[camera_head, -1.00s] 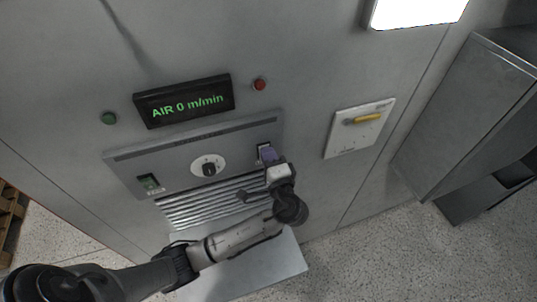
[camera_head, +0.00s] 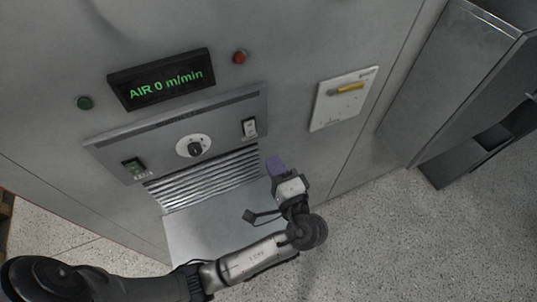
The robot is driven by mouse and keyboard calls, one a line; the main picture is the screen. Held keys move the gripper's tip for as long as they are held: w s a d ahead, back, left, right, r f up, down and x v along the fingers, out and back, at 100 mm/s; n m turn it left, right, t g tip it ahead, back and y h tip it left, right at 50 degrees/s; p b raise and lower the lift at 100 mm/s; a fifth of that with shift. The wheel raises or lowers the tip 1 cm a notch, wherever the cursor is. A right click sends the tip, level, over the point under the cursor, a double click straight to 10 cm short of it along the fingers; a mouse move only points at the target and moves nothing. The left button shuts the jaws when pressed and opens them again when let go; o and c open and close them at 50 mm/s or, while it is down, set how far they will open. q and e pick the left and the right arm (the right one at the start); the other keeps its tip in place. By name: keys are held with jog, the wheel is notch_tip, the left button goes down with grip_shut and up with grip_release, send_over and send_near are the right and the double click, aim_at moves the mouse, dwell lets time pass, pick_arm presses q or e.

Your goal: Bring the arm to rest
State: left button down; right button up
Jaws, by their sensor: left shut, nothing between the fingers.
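My left arm comes in from the lower left, and my left gripper (camera_head: 275,165) is at its end, shut and empty. The gripper points up in the picture toward the grey cabinet front. My right gripper is not in view.
The display (camera_head: 160,80) reads "AIR 0 m/min". A yellow-handled plate (camera_head: 343,98) is at right. Speckled floor (camera_head: 400,240) is clear at lower right.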

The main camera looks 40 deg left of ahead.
pick_arm(q)
jog(key=shift+s+d, duration=0.2)
jog(key=shift+d, duration=0.15)
dwell(0.5)
